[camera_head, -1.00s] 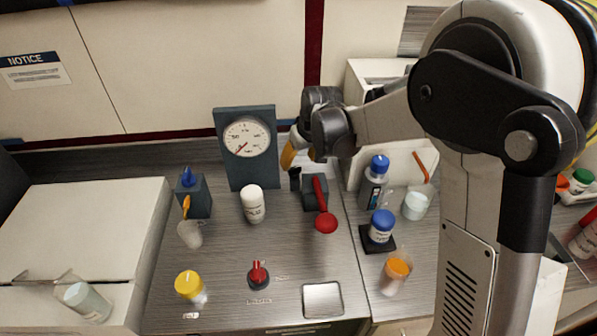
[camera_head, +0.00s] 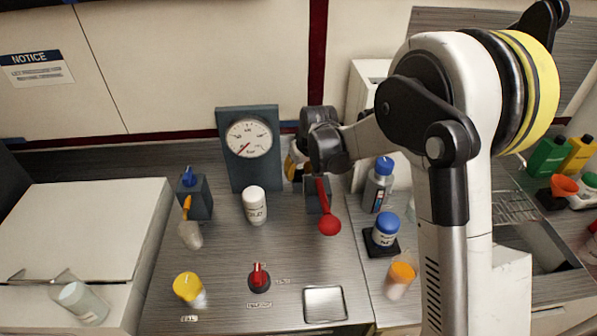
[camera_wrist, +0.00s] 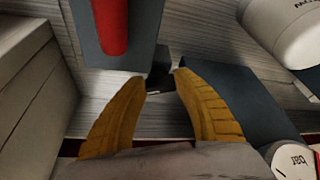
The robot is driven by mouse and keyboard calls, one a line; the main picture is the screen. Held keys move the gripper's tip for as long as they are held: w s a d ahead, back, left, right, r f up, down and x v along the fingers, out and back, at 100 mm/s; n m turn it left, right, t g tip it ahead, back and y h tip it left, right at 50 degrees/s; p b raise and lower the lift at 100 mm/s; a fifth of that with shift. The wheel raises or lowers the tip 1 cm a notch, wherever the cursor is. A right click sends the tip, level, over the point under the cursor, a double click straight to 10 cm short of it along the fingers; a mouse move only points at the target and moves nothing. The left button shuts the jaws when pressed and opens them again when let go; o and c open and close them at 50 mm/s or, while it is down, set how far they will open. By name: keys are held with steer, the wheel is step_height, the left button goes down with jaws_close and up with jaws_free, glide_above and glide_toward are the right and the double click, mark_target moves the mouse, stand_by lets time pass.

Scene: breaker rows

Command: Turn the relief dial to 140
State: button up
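A red knob on a black round base (camera_head: 259,278) sits on the front of the counter, with small labels around it too small to read surely; I take it for the relief dial. A gauge (camera_head: 249,137) in a dark upright block stands behind, its needle pointing lower left. My gripper (camera_head: 295,166) is at the back, right of the gauge block and well away from the red knob. In the wrist view my gripper (camera_wrist: 160,77) has its two yellow fingers apart. A small black piece (camera_wrist: 158,68) shows at the gap between the tips; contact is unclear.
A red-handled lever (camera_head: 328,210) on a dark block stands close to the gripper and shows in the wrist view (camera_wrist: 111,25). A white bottle (camera_head: 254,205) stands before the gauge. A yellow-capped container (camera_head: 188,288) and a metal plate (camera_head: 325,303) flank the knob.

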steer(key=n+g+y, duration=0.1)
steer(key=n, duration=0.3)
steer(key=shift+d, duration=0.1)
stand_by(0.4)
steer(key=o, duration=1.2)
steer(key=shift+c, duration=0.2)
steer(key=v, duration=1.2)
steer(key=shift+d, duration=0.2)
steer(key=shift+w+f, duration=0.1)
